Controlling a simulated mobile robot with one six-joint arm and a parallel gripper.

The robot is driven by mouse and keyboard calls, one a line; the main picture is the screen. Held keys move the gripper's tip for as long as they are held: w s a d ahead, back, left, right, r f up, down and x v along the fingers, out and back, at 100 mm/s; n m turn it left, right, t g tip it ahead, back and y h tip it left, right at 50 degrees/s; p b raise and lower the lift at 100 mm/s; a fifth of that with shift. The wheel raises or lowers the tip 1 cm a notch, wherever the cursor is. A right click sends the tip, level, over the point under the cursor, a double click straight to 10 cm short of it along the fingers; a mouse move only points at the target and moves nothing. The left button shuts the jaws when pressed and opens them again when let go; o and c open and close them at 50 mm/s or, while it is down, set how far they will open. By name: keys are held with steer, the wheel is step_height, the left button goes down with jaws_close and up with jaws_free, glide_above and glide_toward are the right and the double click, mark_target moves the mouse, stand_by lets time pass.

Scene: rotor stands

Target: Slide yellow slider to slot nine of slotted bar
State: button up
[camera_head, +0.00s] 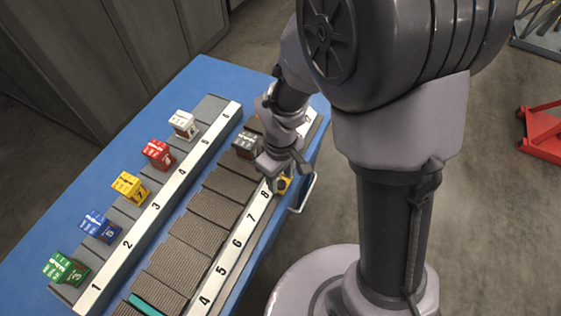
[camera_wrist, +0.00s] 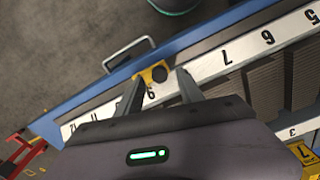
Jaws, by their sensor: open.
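The slotted bar (camera_head: 237,242) is a white numbered strip along the right side of the blue table. In the wrist view, the slotted bar (camera_wrist: 246,47) runs diagonally, with numerals such as 5, 6, 7, 9, 11 and 12 showing. The yellow slider (camera_wrist: 150,75), with a dark round part, sits at the bar's outer edge beside the numeral 9. In the head view, the yellow slider (camera_head: 284,185) is partly hidden by my gripper (camera_head: 284,172). In the wrist view, my gripper (camera_wrist: 158,78) is open, its fingers on either side of the slider. I cannot tell whether they touch it.
A second numbered strip (camera_head: 153,205) runs parallel on the left, beside green, blue, yellow, red and white blocks. A dark block (camera_head: 247,145) sits among ridged grey plates (camera_head: 190,229). A metal handle (camera_head: 303,193) sticks out from the table's right edge.

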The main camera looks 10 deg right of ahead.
mark_target(282, 183)
step_height(282, 183, up, 16)
steer(key=p, duration=0.5)
steer(key=shift+r, duration=0.15)
steer(key=s+d+r+m+t+y+b, duration=0.1)
steer(key=s+m+t+b, duration=0.4)
steer(key=s+m+b, duration=0.5)
steer(key=shift+s+d+r+m+t+y+b, duration=0.25)
steer(key=shift+s+d+m+t+y+b, duration=0.2)
steer(key=shift+d+m, duration=0.7)
steer(key=shift+c, duration=0.3)
